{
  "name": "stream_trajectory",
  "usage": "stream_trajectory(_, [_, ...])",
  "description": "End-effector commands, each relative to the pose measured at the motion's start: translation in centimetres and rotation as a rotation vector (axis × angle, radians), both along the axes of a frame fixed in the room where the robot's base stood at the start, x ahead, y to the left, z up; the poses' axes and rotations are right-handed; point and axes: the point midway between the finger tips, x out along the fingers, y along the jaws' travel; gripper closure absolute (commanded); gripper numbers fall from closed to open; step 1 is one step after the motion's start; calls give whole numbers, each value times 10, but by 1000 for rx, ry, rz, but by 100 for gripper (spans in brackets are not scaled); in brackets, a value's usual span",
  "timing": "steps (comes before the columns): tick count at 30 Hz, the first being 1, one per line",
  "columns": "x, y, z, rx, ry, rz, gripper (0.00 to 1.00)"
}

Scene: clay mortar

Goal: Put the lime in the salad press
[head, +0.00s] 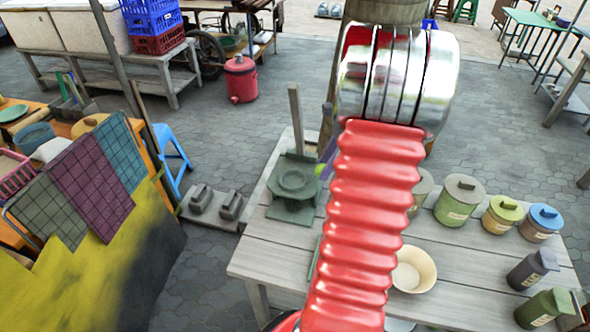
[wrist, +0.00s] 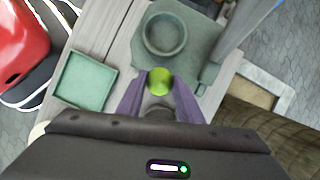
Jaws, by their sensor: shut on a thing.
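The lime (wrist: 159,81) is a small bright green ball held between the two purple fingers of my gripper (wrist: 160,86) in the wrist view. The salad press (wrist: 160,17) is grey-green, with a round open bowl (wrist: 165,35) just beyond the lime in that view. In the head view the press (head: 293,212) stands at the left end of the wooden table, with a tall upright post behind its round bowl. My gripper is mostly hidden behind my arm there; a purple finger (head: 327,160) shows just right of the press. The height of the lime over the press is hard to judge.
A green square tray (wrist: 83,80) lies left of the press in the wrist view. On the table (head: 262,258), a cream bowl (head: 414,268) and several lidded canisters, one with a blue lid (head: 541,222), stand to the right. My arm hides the table's middle.

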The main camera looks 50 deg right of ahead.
Motion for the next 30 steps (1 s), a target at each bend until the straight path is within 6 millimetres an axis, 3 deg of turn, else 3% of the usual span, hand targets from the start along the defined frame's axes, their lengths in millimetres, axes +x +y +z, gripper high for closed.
stream_trajectory(6, [27,28,0,0,0,3,93])
stream_trajectory(21, [37,37,0,0,0,2,93])
stream_trajectory(30, [63,65,-2,2,1,4,93])
